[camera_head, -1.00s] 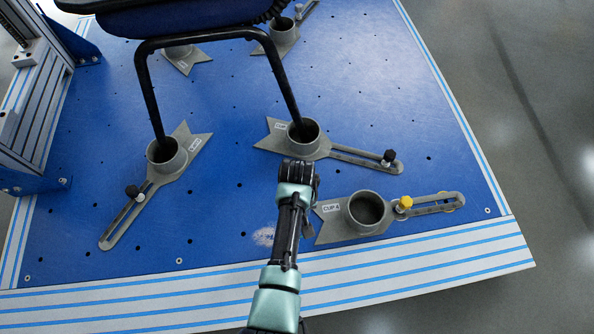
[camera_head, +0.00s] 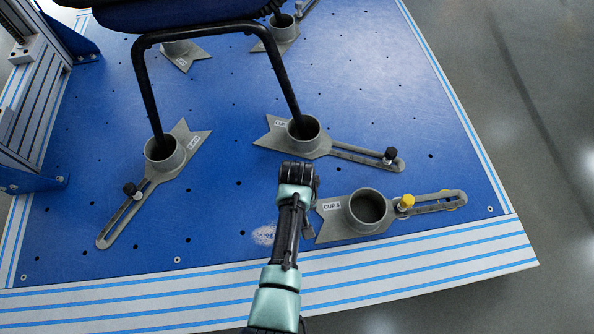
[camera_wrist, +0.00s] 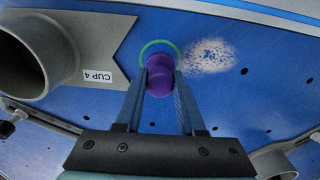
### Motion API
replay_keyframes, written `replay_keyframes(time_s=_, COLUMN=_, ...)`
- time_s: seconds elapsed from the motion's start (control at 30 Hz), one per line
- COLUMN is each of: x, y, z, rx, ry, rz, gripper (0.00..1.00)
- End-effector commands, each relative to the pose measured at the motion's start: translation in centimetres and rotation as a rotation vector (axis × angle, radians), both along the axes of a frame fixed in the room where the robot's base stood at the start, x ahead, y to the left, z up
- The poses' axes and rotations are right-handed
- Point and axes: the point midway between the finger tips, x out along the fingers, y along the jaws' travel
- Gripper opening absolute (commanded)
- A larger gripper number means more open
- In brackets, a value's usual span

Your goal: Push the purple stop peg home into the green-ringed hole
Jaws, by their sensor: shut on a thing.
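In the wrist view, my gripper (camera_wrist: 160,82) is shut on the purple stop peg (camera_wrist: 159,80), with one finger on each side of it. The green ring (camera_wrist: 150,44) lies on the blue plate just beyond the peg. The peg overlaps the near part of the ring and hides the hole, so I cannot tell how deep the peg sits in it. In the head view my arm reaches over the plate left of the cup 4 clamp. My fingers, the peg and the ring are hidden there.
The cup 4 clamp (camera_head: 335,222) with its yellow knob (camera_head: 406,201) lies close to the right of my arm. Chair legs (camera_head: 283,82) stand in cups farther back. A pale scuffed patch (camera_wrist: 208,56) lies beside the ring.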

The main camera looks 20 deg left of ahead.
Motion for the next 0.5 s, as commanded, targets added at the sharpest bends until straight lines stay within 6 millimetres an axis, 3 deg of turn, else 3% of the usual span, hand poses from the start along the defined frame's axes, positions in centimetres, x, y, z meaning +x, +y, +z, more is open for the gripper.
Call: replay_keyframes(time_s=0.5, x=0.0, y=0.0, z=-1.4, rx=0.001, ry=-0.001, rz=0.000, gripper=0.00)
